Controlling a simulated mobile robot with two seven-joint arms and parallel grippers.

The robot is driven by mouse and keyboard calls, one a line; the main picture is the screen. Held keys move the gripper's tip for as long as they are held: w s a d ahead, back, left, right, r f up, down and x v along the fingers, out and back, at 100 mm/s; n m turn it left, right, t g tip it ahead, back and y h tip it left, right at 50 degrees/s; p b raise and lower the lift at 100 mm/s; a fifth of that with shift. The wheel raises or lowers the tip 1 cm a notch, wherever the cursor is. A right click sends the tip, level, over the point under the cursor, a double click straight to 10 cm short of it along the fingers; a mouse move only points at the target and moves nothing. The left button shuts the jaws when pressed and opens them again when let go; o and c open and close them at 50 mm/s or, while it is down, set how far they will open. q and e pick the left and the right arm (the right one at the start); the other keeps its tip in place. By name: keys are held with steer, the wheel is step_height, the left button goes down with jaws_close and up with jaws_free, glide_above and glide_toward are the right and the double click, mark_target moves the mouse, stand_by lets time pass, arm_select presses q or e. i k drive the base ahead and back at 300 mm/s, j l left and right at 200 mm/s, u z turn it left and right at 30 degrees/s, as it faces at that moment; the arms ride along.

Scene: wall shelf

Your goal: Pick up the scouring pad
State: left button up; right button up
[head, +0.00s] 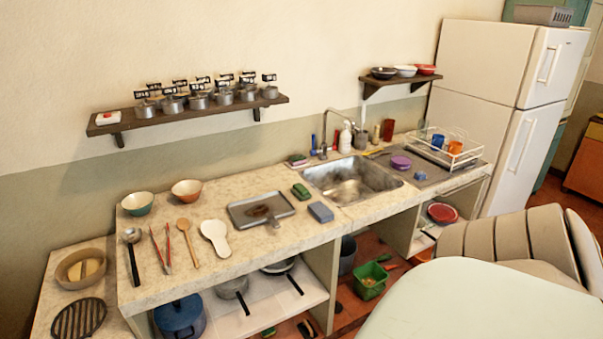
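No single thing is clearly marked as the scouring pad, and several pad-like blocks show in the head view. A dark green block (301,191) lies on the counter left of the sink. A blue-grey block (321,212) lies in front of it, near the counter's front edge. A small block with a green top (297,160) lies behind the sink's left corner. I cannot tell for certain which is the scouring pad. None is held. Neither of my grippers is in view.
The sink (350,181) is right of the blocks, and a grey tray (260,211) is left. A white dish rack (446,146) stands beyond the sink. A pale table (490,305) and a chair (515,234) stand in front of the counter's right part.

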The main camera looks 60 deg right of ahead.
mark_target(300, 191)
steer(key=z, duration=1.55)
